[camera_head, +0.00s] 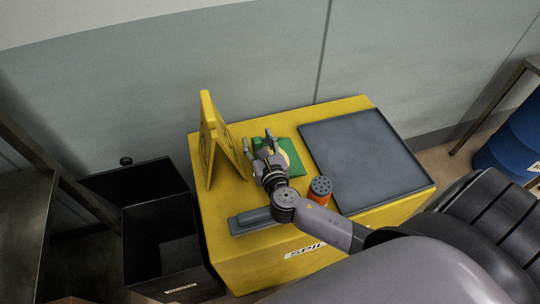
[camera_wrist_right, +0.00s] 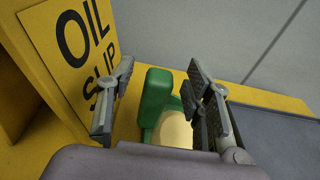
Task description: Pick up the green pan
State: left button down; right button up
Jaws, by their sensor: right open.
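The green pan (camera_head: 293,160) lies on top of the yellow spill box (camera_head: 240,262), partly hidden behind my right gripper (camera_head: 261,143). In the right wrist view, an upright green part of the pan (camera_wrist_right: 154,95) stands between the two spread fingers of my right gripper (camera_wrist_right: 160,80), with a cream-coloured patch beside it. The gripper is open, with gaps visible between its fingers and the green part. My left gripper is not in view.
A yellow folding sign (camera_head: 207,130) stands close left of my right gripper. A dark grey panel (camera_head: 365,155) covers the box's right side. An orange canister (camera_head: 319,194) and a grey flat tool (camera_head: 250,221) lie nearer. Black bins (camera_head: 160,240) stand left; a blue barrel (camera_head: 515,140) right.

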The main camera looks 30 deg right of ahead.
jog(key=shift+w+d+f, duration=0.1)
jog(key=shift+w, duration=0.4)
jog(key=shift+s, duration=0.1)
grip_shut()
dwell(0.5)
